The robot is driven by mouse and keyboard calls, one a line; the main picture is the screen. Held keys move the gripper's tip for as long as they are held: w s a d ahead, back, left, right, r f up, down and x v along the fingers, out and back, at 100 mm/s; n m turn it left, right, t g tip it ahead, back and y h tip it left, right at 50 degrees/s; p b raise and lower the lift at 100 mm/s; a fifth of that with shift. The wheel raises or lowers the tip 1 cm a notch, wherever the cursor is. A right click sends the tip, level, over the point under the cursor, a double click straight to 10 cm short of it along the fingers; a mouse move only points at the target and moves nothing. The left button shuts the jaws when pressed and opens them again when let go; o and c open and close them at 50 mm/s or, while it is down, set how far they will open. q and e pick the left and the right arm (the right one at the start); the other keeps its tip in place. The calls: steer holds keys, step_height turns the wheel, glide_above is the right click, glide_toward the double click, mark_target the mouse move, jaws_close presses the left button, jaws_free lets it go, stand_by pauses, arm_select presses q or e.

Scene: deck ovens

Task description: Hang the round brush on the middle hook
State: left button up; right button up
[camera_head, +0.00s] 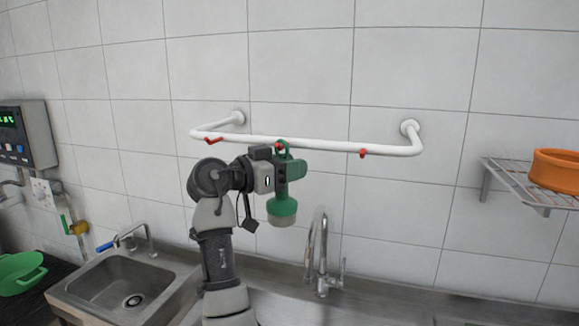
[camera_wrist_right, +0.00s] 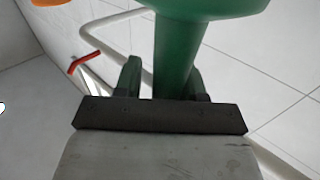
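The round brush (camera_head: 282,208) has a green handle and a round green head with pale bristles. It is upright with its head down, in front of the wall rail. The top of its handle is at the red middle hook (camera_head: 281,144); I cannot tell whether its loop is over the hook. My right gripper (camera_head: 279,172) is around the handle. In the right wrist view, the fingers (camera_wrist_right: 164,80) stand on either side of the green handle (camera_wrist_right: 176,65), with a gap at the left finger, so it looks open. My left gripper is out of view.
The white rail (camera_head: 320,146) also carries a red left hook (camera_head: 213,140) and a red right hook (camera_head: 362,153). Below are a tap (camera_head: 318,255) and a sink (camera_head: 125,285). An orange bowl (camera_head: 556,170) is on a wire shelf (camera_head: 520,187) at right. A green colander (camera_head: 18,274) is at left.

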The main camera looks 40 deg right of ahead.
steer(key=o, duration=0.3)
steer(key=shift+a, duration=0.1)
steer(key=b+v, duration=0.4)
steer(key=v, duration=0.6)
steer(key=shift+a, duration=0.3)
steer(key=shift+w, duration=0.1)
